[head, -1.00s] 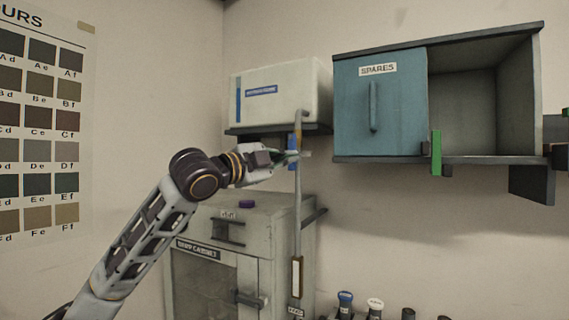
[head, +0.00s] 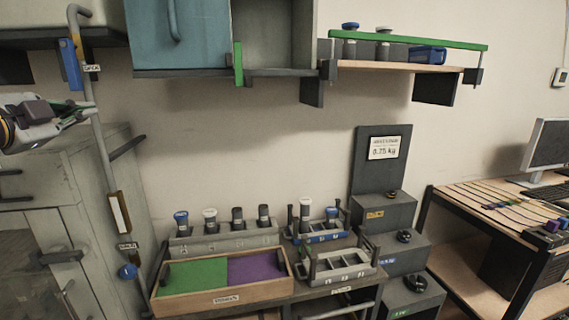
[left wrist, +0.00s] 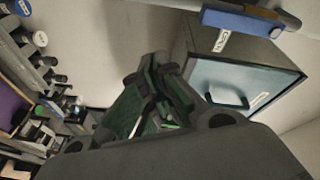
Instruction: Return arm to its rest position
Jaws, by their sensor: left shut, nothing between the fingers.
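My left gripper (head: 84,110) is at the left edge of the head view, with most of its arm out of the picture. Its dark green fingers also show in the left wrist view (left wrist: 150,104), shut with nothing between them. The fingertips are close to a grey upright pipe (head: 102,150); I cannot tell whether they touch it. A blue piece (head: 70,63) is on the pipe above the gripper, beside a small white label. My right gripper is in neither view.
A blue-doored cupboard (head: 178,35) hangs above. A grey cabinet (head: 60,185) stands behind the pipe. A wooden tray (head: 222,299) with green and purple halves and racks of capped bottles stand lower down. A side desk (head: 480,205) is at right.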

